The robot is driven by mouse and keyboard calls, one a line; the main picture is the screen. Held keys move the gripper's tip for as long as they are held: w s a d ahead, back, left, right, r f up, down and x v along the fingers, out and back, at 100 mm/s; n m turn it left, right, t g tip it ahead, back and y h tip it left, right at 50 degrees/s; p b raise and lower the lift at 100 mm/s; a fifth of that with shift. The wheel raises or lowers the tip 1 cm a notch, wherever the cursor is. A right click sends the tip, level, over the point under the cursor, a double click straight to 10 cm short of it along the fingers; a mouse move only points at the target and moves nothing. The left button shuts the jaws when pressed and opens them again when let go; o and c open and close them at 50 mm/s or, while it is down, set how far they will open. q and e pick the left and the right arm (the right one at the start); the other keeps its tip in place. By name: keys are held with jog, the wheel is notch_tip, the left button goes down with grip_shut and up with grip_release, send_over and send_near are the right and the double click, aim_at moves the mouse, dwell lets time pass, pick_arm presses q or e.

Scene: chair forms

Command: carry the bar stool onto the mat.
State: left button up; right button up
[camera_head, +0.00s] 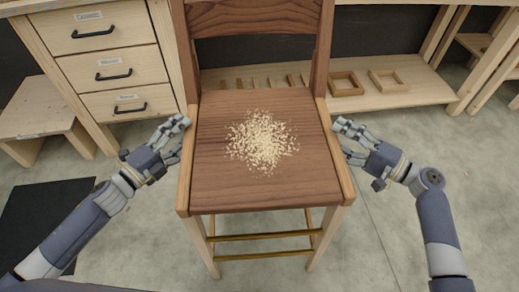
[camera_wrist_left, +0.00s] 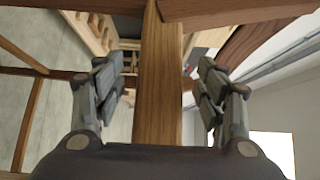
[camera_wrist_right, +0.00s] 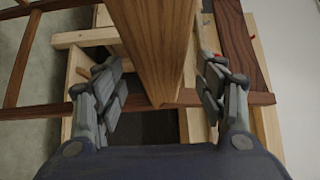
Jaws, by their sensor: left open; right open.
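The bar stool (camera_head: 210,175) stands upright in the middle of the head view, with a brown wooden seat, a tall back and pale legs. Pale wood shavings (camera_head: 261,142) lie on the seat. My left gripper (camera_head: 172,133) is open at the seat's left edge; in the left wrist view its fingers (camera_wrist_left: 158,68) straddle a wooden rail of the stool (camera_wrist_left: 160,115). My right gripper (camera_head: 350,135) is open at the seat's right edge; its fingers (camera_wrist_right: 162,72) straddle another wooden rail (camera_wrist_right: 158,40). Contact cannot be told. A black mat (camera_head: 38,222) lies at the lower left, partly hidden by my left arm.
A workbench with labelled drawers (camera_head: 110,67) stands behind on the left, with a low wooden step (camera_head: 35,105) beside it. A low shelf (camera_head: 410,95) holding small wooden frames (camera_head: 345,84) runs behind the stool. Concrete floor at the right is mostly clear.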

pick_arm(q)
jog(key=shift+x, duration=1.35)
pick_arm(e)
jog(key=shift+x, duration=1.35)
pick_arm(q)
grip_shut()
pick_arm(e)
grip_shut()
pick_arm(q)
jog(key=shift+w+r, duration=0.15)
jog(key=shift+r, duration=0.25)
pick_arm(e)
jog(key=shift+w+r, duration=0.15)
jog(key=shift+r, duration=0.25)
